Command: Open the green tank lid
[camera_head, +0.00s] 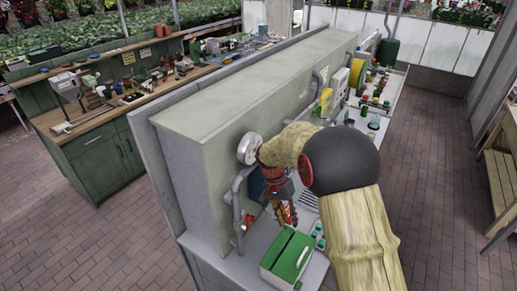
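The tank (270,276) is a pale box near the bottom centre, on the grey bench. Its green lid (288,252) lies flat on top, shut, with a white handle (302,257) on its right part. My arm, in a tan cover with a dark round joint, reaches in from the lower right. My gripper (285,215) is red and dark and hangs just above and behind the lid, apart from the handle. Its fingers are small and overlap in this view, so I cannot tell whether they are open.
A tall grey-green cabinet (215,150) stands left of my gripper, with a round gauge (249,149) and a grey pipe (237,200) close by. Small bottles crowd the bench farther back. Open brick floor (440,190) lies to the right.

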